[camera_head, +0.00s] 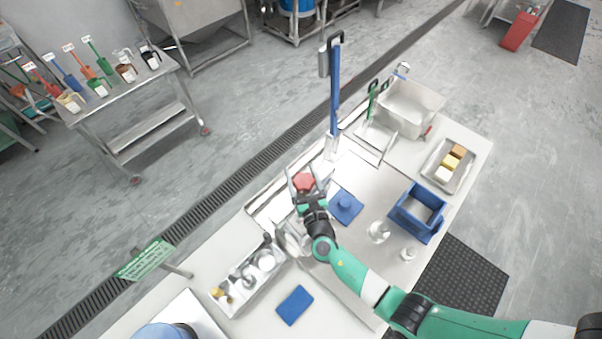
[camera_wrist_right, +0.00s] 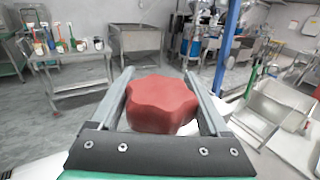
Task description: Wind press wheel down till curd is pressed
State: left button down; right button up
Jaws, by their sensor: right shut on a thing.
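The press wheel (camera_head: 304,181) is a red, lobed knob on the far side of the worktable. It also fills the middle of the right wrist view (camera_wrist_right: 162,103). My right gripper (camera_head: 305,186) has one grey finger on each side of the wheel and is shut on it. The press below the wheel is mostly hidden by my gripper and wrist. I cannot make out the curd. My left gripper is in neither view.
A blue plate with a knob (camera_head: 345,205) lies just right of my gripper. A blue crate (camera_head: 418,212), a tray of small blocks (camera_head: 448,166) and a white basin (camera_head: 409,107) stand further right. A blue post (camera_head: 335,90) rises behind. A metal tray (camera_head: 248,280) lies front left.

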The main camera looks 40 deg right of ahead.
aim_at(307, 192)
jog(key=o, duration=1.2)
jog(key=p+v, duration=0.1)
jog(key=v, duration=1)
jog(key=shift+s+a, duration=0.2)
jog(key=shift+s, duration=0.1)
